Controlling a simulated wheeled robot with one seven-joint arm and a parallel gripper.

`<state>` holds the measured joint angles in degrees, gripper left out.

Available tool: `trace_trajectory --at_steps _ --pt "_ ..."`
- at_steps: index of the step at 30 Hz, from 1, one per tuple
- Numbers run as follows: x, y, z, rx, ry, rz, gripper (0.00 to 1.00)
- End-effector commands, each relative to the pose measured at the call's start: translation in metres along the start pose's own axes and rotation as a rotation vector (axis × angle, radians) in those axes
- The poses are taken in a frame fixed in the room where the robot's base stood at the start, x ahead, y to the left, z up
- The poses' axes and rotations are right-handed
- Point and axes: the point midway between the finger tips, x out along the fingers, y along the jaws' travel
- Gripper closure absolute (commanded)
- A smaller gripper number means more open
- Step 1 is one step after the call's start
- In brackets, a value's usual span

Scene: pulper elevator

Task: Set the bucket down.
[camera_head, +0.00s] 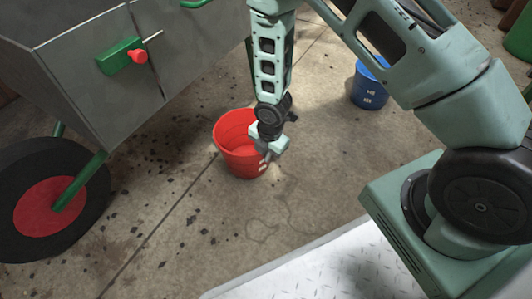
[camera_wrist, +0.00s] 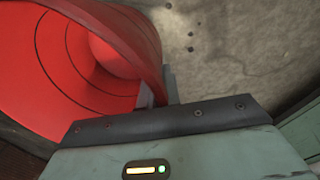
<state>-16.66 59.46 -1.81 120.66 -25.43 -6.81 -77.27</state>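The red bucket (camera_head: 235,148) is upright at the middle of the head view, over the concrete floor. My gripper (camera_head: 266,158) is at its right rim. In the wrist view the bucket (camera_wrist: 75,55) fills the upper left, with dark rings on its inner wall. There my gripper (camera_wrist: 160,90) has one finger inside the rim and one outside, shut on the bucket's wall. The fingertips are partly hidden by the rim. I cannot tell whether the bucket's base touches the floor.
A grey cart (camera_head: 100,75) with a red-hubbed black wheel (camera_head: 50,205) stands at the left. A blue bucket (camera_head: 370,85) stands on the floor at upper right. A metal tread plate (camera_head: 320,270) is at the bottom. The floor (camera_head: 215,235) in front of the red bucket is clear.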

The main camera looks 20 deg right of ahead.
Motion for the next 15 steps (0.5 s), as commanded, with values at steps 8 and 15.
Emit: trace_trajectory --at_steps 8,15 --pt "0.0 0.0 0.0 0.0 0.0 0.0 0.76" --pt "-0.015 0.001 0.0 0.0 0.0 0.001 0.76"
